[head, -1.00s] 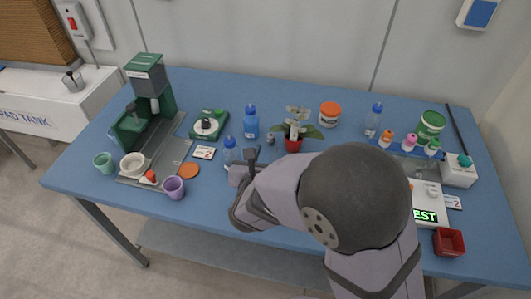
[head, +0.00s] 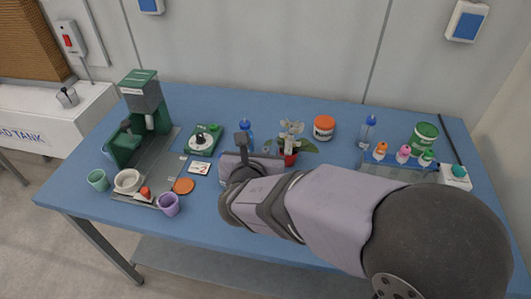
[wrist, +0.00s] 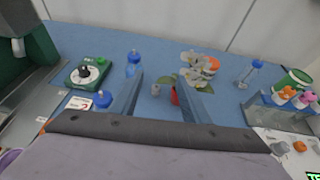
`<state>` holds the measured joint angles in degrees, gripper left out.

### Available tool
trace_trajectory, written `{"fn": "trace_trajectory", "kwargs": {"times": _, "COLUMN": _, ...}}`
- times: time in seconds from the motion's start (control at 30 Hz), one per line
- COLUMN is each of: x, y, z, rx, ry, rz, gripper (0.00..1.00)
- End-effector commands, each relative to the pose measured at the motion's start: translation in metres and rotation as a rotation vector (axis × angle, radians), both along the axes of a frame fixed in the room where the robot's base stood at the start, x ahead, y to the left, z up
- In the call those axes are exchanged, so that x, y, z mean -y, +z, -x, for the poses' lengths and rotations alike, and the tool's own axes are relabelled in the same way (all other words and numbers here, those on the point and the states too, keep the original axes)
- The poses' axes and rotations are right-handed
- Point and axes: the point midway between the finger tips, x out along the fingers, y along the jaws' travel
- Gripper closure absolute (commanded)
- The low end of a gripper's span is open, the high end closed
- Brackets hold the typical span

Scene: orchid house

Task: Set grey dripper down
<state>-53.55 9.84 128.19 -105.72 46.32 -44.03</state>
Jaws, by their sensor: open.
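A small grey thing, which looks like the grey dripper (wrist: 156,89), stands on the blue table in the wrist view. It shows in the gap between my two fingers, beyond them, and no finger visibly touches it. My gripper (wrist: 161,80) is open and nothing is held between its fingers. In the head view my gripper (head: 256,148) is over the middle of the table, left of the red flowerpot (head: 290,158) with a white orchid. There the gripper and arm cover the table around it, and I cannot make out the dripper clearly.
Blue-capped bottles (wrist: 134,66) and a green-based dial device (head: 204,139) stand left of the gripper. A green machine (head: 146,105) and cups are farther left. An orange-lidded tub (head: 324,127) is behind the pot. A rack of small capped bottles (head: 380,152) stands at right.

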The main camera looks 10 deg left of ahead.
Motion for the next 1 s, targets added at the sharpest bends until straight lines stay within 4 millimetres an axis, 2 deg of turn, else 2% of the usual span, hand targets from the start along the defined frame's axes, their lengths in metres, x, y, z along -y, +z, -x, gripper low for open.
{"fn": "trace_trajectory", "kwargs": {"times": 0.1, "x": 0.000, "y": 0.024, "z": 0.000, "rx": 0.004, "ry": -0.001, "rz": -0.005, "gripper": 0.58}}
{"fn": "trace_trajectory", "kwargs": {"times": 0.27, "x": 0.000, "y": 0.050, "z": 0.000, "rx": 0.003, "ry": 0.000, "rz": -0.005, "gripper": 0.58}}
{"fn": "trace_trajectory", "kwargs": {"times": 0.77, "x": 0.016, "y": 0.077, "z": -0.055, "rx": -0.078, "ry": -0.283, "rz": -0.028, "gripper": 0.58}}
{"fn": "trace_trajectory", "kwargs": {"times": 1.0, "x": 0.024, "y": 0.079, "z": -0.083, "rx": -0.243, "ry": -0.493, "rz": -0.059, "gripper": 0.58}}
